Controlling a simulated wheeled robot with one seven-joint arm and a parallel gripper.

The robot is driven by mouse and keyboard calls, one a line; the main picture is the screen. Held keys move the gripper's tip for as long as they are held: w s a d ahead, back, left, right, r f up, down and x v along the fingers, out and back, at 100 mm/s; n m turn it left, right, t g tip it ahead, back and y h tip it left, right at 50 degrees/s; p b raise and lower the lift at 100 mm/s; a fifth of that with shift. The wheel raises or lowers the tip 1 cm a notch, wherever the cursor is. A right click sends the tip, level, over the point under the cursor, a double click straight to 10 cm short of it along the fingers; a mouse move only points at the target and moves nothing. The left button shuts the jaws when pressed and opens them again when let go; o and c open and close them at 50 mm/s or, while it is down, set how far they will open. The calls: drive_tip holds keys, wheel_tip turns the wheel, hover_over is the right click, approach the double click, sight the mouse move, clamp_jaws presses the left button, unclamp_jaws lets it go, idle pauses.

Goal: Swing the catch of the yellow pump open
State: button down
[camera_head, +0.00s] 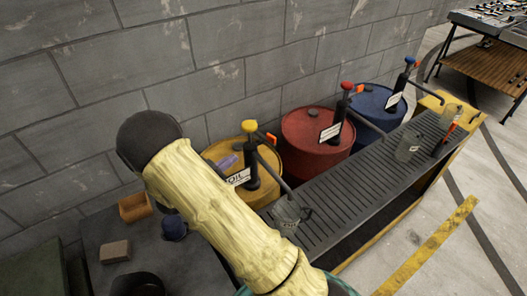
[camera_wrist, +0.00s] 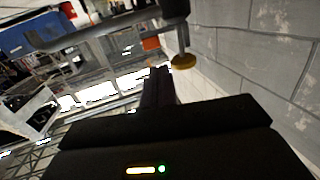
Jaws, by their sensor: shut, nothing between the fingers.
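The yellow pump (camera_head: 251,165) stands on the yellow drum (camera_head: 263,191), with a yellow knob on top and an orange catch (camera_head: 270,139) beside it. In the wrist view the yellow knob (camera_wrist: 183,62) and the orange catch (camera_wrist: 151,43) are near the top centre, just beyond my gripper's fingers. My gripper (camera_wrist: 158,72) is shut and empty, and its tips appear just below the orange catch. I cannot tell whether they touch it. In the head view my sleeved arm crosses in front of the yellow drum's left side, and the gripper cannot be made out.
A red drum (camera_head: 310,150) and a blue drum (camera_head: 380,104) with similar pumps stand to the right. A slatted drip bench (camera_head: 350,184) runs along their front. A grey block wall (camera_head: 240,50) is close behind. A dark worktop (camera_head: 95,228) with small containers lies at the left.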

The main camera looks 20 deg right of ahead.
sight(270, 139)
drive_tip(key=shift+s+a+f+m+g+h, duration=0.1)
drive_tip(key=shift+s+m+g+h, duration=0.1)
drive_tip(key=shift+s+h, duration=0.15)
drive_tip(key=shift+s+a+f+m+g+h, duration=0.1)
drive_tip(key=shift+s+g+h, duration=0.15)
drive_tip(key=shift+s, duration=0.1)
drive_tip(key=shift+d, duration=0.15)
drive_tip(key=p+x, duration=0.3)
drive_tip(key=x, duration=1.1)
drive_tip(key=shift+w+p, duration=0.1)
drive_tip(key=shift+p, duration=0.2)
